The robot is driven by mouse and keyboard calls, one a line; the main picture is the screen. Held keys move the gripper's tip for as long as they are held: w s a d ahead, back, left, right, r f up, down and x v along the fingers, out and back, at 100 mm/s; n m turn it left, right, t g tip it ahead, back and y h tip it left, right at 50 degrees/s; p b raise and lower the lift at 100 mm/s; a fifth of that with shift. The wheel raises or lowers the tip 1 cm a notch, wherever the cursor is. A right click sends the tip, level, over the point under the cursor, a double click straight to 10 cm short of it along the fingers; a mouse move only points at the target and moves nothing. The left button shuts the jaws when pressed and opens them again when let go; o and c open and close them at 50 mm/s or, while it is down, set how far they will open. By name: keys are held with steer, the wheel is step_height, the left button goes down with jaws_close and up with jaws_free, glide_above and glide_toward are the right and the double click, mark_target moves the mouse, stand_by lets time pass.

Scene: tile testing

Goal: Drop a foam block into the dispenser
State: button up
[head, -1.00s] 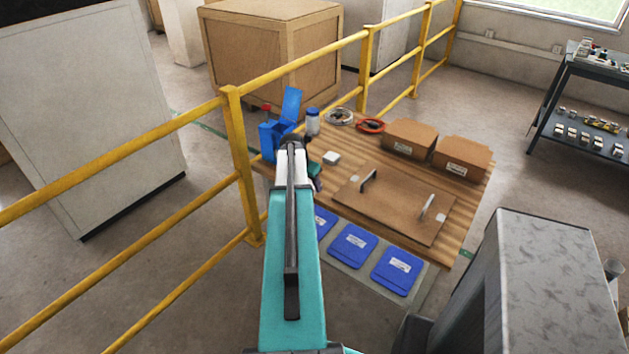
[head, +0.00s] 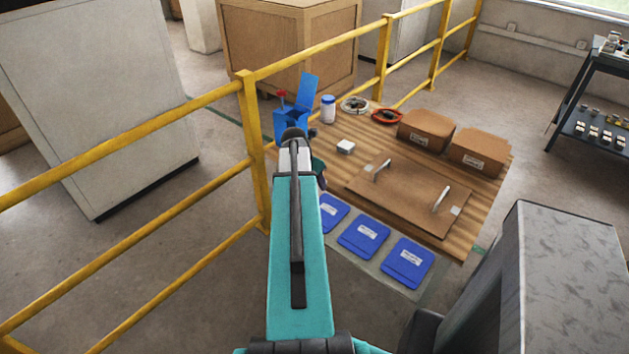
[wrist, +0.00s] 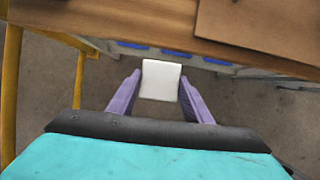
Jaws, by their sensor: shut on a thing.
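My gripper (wrist: 160,79) has two purple fingers, shut on a white foam block (wrist: 162,88) that sits between them in the wrist view. In the head view my arm hides the fingers and the held block. Another white block (head: 346,147) lies on the wooden table (head: 338,168). A blue box with a raised lid (head: 303,97), which looks like the dispenser, stands at the table's left back corner. My arm partly covers its front. The held block is apart from the box.
A yellow railing (head: 250,150) runs along the table's left and back. A white bottle (head: 328,109), cable coils (head: 385,116), cardboard boxes (head: 426,130) and a brown panel with handles (head: 410,196) are on the table. Blue pads (head: 364,238) lie along the front.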

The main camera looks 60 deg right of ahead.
steer(key=shift+w, duration=0.1)
stand_by(0.3)
steer(key=w+a+r+m, duration=0.1)
steer(key=w+a+r, duration=0.2)
steer(key=w+a, duration=1.1)
steer(key=w+a+r+m, duration=0.1)
steer(key=w+a+r, duration=0.3)
steer(key=w+a, duration=0.95)
steer(key=w+a+r+m, duration=0.1)
steer(key=w+a+r, duration=0.1)
steer(key=a, duration=1)
steer(key=w+a+r+g, duration=0.1)
steer(key=w+a+r, duration=0.2)
steer(key=a, duration=0.9)
steer(key=w+a+r+m, duration=0.1)
steer(key=w+a+r, duration=0.1)
steer(key=a, duration=0.9)
steer(key=shift+w+a+r+m+g, duration=0.3)
steer(key=shift+w+a+r+g, duration=0.1)
steer(key=shift+r, duration=0.4)
steer(key=shift+s, duration=0.15)
